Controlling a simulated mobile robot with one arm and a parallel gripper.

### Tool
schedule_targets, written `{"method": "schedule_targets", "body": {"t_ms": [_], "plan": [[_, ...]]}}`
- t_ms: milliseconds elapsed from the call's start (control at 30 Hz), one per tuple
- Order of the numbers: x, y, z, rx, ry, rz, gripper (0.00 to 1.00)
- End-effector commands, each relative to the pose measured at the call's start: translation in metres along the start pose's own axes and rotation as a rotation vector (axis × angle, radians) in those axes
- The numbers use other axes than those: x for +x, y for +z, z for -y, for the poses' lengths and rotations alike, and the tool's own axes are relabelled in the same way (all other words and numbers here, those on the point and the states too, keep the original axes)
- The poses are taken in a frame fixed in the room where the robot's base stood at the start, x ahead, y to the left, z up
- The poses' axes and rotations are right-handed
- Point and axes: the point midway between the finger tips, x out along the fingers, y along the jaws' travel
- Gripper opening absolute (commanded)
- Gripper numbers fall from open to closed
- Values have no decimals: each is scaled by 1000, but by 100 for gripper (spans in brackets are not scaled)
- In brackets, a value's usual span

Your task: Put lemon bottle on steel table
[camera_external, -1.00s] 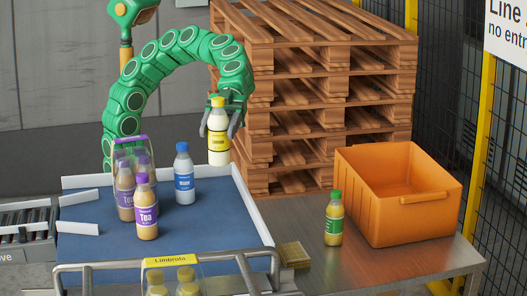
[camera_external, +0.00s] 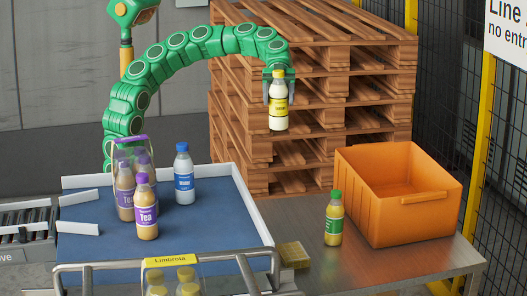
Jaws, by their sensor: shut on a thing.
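The bottle is in the air above the table's back left part in the picture, in front of the pallets.
A green-capped bottle (camera_external: 334,218) and an orange crate (camera_external: 360,205) stand on the steel table. A small yellowish block (camera_external: 293,255) lies at its left. The blue conveyor (camera_external: 200,232) holds purple-capped tea bottles (camera_external: 146,207) and a blue-labelled bottle (camera_external: 184,174). Stacked pallets (camera_external: 350,85) rise behind.

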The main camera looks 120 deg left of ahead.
Motion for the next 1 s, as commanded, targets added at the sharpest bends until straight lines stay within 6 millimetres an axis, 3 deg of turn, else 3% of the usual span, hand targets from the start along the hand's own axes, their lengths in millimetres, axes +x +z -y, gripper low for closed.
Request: {"method": "schedule_targets", "body": {"t_ms": [400, 700, 1000], "plan": [[-46, 26, 9, -22, -33, 4, 21], [-34, 52, 8, -22, -31, 4, 21], [-14, 99, 7, -24, -29, 3, 21]]}}
